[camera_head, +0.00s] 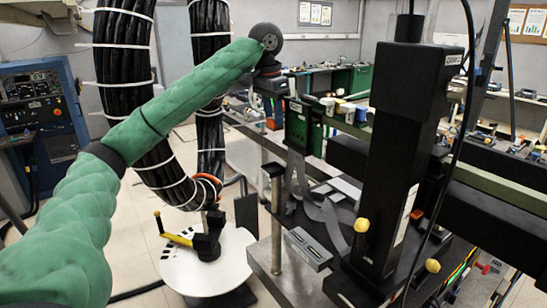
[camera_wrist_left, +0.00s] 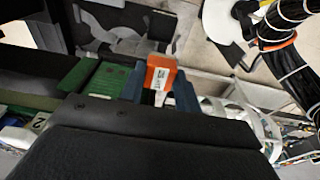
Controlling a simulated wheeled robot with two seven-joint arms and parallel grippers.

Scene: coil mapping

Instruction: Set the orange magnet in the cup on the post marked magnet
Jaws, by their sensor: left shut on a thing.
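In the left wrist view the orange magnet (camera_wrist_left: 160,72), a small block with a white label, sits between the two blue fingertips of my left gripper (camera_wrist_left: 160,92), which is shut on it. In the head view my left gripper (camera_head: 272,112) is at the end of the green-sleeved arm, in upper middle. A small orange-red patch shows at its tips. I cannot read any magnet marking or make out a cup. My right gripper is out of view.
A tall black column (camera_head: 400,150) with yellow knobs stands on the right. A grey box (camera_head: 309,248) lies on the bench beside the post. A round white plate (camera_head: 182,265) with a dark fixture is at lower left. Thick black cable bundles (camera_head: 125,90) hang behind my left arm.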

